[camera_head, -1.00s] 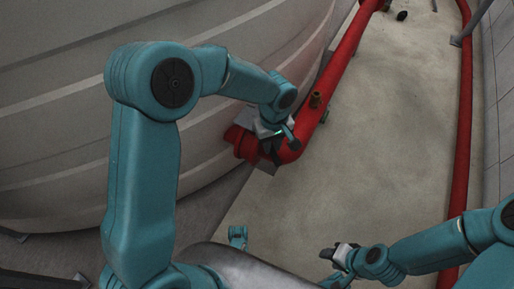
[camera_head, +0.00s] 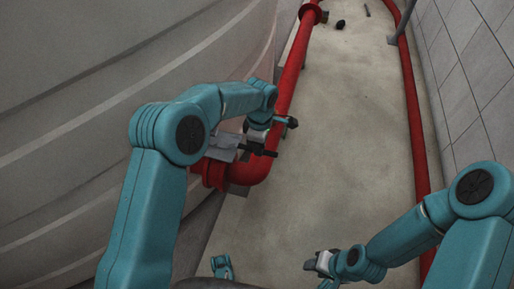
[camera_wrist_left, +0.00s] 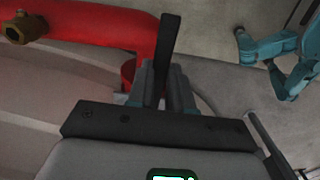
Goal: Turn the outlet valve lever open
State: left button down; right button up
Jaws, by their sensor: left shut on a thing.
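The outlet valve lever is a flat black bar (camera_wrist_left: 168,45) in the left wrist view. It stands up from between the fingers of my left gripper (camera_wrist_left: 166,92), which is shut on it. The valve body is mostly hidden by my arm and gripper. My right gripper (camera_head: 316,263) is low in the head view, away from the pipe; its jaw opening is unclear.
The large grey tank (camera_head: 90,90) fills the left side. A red pipe (camera_head: 293,65) runs back along it, with a brass fitting (camera_wrist_left: 25,27) in the wrist view. Another red pipe (camera_head: 412,100) follows the tiled wall (camera_head: 462,80). The floor between is mostly clear.

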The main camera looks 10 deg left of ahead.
pick_arm(q)
jog(key=shift+w, duration=0.25)
jog(key=c, duration=1)
grip_release()
notch_tip(320, 180, up, 16)
jog(key=p, duration=0.5)
jog(key=shift+r+p, duration=0.2)
jog(key=shift+p, duration=0.15)
